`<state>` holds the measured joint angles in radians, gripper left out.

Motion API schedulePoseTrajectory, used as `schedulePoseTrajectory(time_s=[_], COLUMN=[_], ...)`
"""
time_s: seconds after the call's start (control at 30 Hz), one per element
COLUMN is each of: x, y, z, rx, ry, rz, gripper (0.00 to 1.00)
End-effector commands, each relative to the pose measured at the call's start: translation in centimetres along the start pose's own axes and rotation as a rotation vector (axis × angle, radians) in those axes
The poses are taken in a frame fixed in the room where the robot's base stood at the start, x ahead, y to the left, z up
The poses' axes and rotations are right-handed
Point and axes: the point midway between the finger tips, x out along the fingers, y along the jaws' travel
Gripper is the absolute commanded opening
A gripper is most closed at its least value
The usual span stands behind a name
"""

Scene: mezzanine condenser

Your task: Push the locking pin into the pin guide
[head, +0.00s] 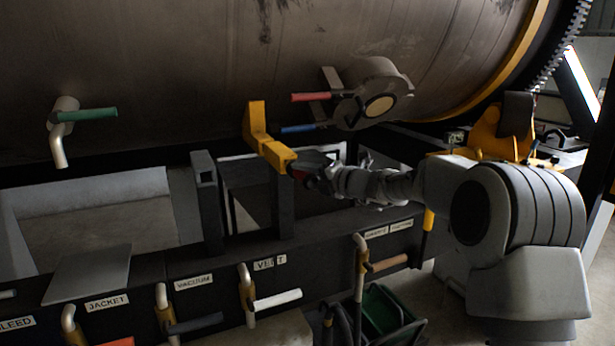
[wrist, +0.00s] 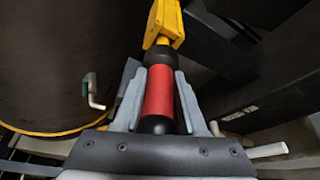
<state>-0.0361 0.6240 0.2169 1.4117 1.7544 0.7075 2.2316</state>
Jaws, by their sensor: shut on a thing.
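The locking pin shows in the wrist view as a red grip (wrist: 158,92) with black ends. My gripper (wrist: 160,82) is shut around it, one grey finger on each side. The pin's far end meets a yellow block (wrist: 165,22), which looks like the pin guide; how deep the pin sits cannot be told. In the head view, the yellow bracket (head: 266,143) stands out from the drum, and my gripper (head: 308,172) is at its lower right end. A little red of the pin shows there; the fingers hide most of it.
The large drum (head: 180,70) fills the top. Red (head: 310,97) and blue (head: 303,128) handles stick out near a round port (head: 378,103). A dark post (head: 206,200) stands left of the bracket. Labelled valve handles (head: 277,299) line the rail (head: 140,285) below.

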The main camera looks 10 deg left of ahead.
Motion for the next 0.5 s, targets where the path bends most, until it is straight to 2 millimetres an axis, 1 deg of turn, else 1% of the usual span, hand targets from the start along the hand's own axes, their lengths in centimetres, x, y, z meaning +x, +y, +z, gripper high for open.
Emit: schedulePoseTrajectory(time_s=[0.03, 0.1, 0.5], x=[0.4, 0.8, 2.4], y=[0.4, 0.5, 0.4], z=[0.1, 0.3, 1.0], rx=[-0.002, -0.004, -0.003], ry=[0.000, 0.000, -0.001], rz=[0.009, 0.009, 0.008], gripper=[0.00, 0.00, 0.00])
